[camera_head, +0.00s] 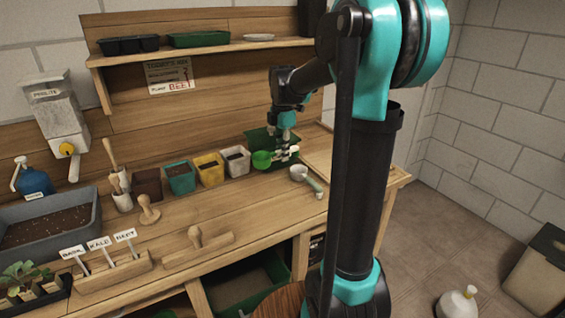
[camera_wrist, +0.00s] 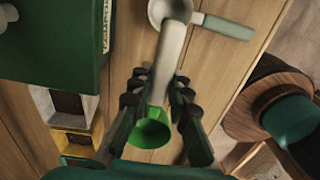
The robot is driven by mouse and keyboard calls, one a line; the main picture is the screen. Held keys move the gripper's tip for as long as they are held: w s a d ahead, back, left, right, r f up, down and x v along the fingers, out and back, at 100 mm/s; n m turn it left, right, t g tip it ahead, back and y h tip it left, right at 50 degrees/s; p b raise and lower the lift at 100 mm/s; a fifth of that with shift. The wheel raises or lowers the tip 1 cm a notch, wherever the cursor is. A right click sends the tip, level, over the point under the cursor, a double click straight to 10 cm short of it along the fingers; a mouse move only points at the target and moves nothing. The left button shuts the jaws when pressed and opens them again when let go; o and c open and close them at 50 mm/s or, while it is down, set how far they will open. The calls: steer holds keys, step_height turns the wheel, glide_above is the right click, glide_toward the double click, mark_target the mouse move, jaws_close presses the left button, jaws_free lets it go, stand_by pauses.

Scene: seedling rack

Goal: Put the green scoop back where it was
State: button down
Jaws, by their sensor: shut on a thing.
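The green scoop has a green bowl (camera_head: 262,159) and a pale handle. My gripper (camera_head: 283,152) is shut on it and holds it above the right part of the bench. In the wrist view the pale handle (camera_wrist: 171,50) passes between the fingertips (camera_wrist: 160,84), and the green bowl (camera_wrist: 152,130) shows between the fingers. A second scoop, with a pale metal bowl and grey-green handle (camera_head: 314,185), lies on the bench; it also shows in the wrist view (camera_wrist: 228,27). The fingers hide part of the held scoop.
A dark green container (camera_head: 256,136) stands behind my gripper. Teal, yellow (camera_head: 210,170) and white pots stand in a row to its left. A wooden board (camera_head: 313,147) lies at the right. Bench front (camera_head: 262,205) is mostly clear near the wooden float (camera_head: 198,243).

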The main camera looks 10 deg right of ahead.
steer(key=shift+f, duration=2)
steer(key=shift+f, duration=0.4)
steer(key=shift+f, duration=0.2)
steer(key=c, duration=1.4)
jaws_free()
steer(key=shift+c, duration=0.2)
steer(key=shift+r, duration=0.1)
step_height(320, 180, up, 13)
steer(key=shift+r, duration=0.1)
